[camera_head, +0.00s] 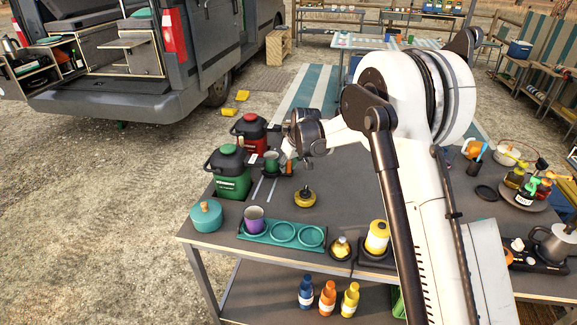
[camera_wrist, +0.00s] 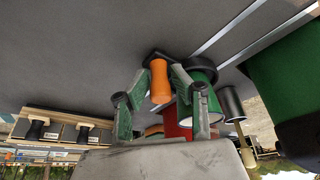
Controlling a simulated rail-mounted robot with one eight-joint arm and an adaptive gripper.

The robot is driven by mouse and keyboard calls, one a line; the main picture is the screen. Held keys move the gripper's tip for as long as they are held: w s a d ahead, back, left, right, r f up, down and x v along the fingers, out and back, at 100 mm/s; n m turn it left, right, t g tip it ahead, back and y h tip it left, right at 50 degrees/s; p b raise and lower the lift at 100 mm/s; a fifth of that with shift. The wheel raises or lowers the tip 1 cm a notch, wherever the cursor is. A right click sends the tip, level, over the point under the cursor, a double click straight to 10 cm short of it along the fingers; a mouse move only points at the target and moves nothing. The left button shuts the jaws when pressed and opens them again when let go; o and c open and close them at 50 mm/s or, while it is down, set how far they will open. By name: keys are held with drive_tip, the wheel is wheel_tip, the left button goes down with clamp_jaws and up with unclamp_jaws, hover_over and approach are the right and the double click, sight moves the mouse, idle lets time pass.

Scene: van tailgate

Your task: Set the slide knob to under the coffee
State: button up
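The slide knob (camera_wrist: 159,82) is an orange upright grip on a dark base in the wrist view. My gripper (camera_wrist: 157,84) has one finger on each side of it, apart, with a narrow gap visible at the left finger. In the head view my gripper (camera_head: 291,163) is at the far left of the table, beside a green mug (camera_head: 271,162); the knob is mostly hidden there. A red dispenser (camera_head: 250,130) and a green dispenser (camera_head: 230,173) stand on the left edge. Their labels are too small to read, so I cannot tell which is coffee.
Pale track lines (camera_head: 262,188) run on the table by the dispensers. A yellow-black knob (camera_head: 305,197) stands near the gripper. A teal tray (camera_head: 268,231) with a purple cup (camera_head: 254,219) and a teal pot (camera_head: 206,215) are at the front left.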

clamp_jaws()
drive_tip(key=s+b, duration=0.1)
drive_tip(key=s, duration=0.2)
drive_tip(key=s+a+b, duration=0.1)
drive_tip(key=s, duration=0.3)
drive_tip(key=s+b, duration=0.1)
drive_tip(key=s, duration=0.3)
drive_tip(key=shift+s+a, duration=0.1)
drive_tip(key=shift+a, duration=0.3)
drive_tip(key=shift+o, duration=1)
unclamp_jaws()
drive_tip(key=shift+s, duration=0.15)
drive_tip(key=shift+r, duration=0.15)
